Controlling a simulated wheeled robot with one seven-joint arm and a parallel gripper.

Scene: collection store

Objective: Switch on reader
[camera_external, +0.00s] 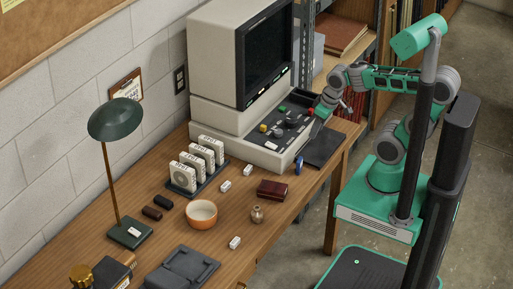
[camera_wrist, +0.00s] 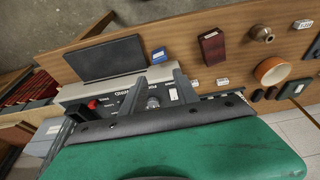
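The reader (camera_external: 212,58) is a beige machine with a dark, blank screen, standing at the back of the wooden desk. Its sloping control panel (camera_external: 281,125) has a red, a green and a yellow control and grey knobs. In the wrist view the panel's red control (camera_wrist: 92,104) is left of my fingers, and a grey knob (camera_wrist: 153,102) shows between them. My gripper (camera_external: 321,113) is just above the panel's right side; it also shows in the wrist view (camera_wrist: 159,90) with its two fingers apart and nothing held. Whether a fingertip touches the panel cannot be told. My gripper's body hides part of the panel.
A dark flat pad (camera_external: 324,149) lies beside the panel. A dark red box (camera_external: 272,189), a small blue object (camera_external: 298,165), small white blocks, an orange bowl (camera_external: 202,213), a small vase (camera_external: 257,214) and a green lamp (camera_external: 116,119) stand on the desk. Shelves are behind.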

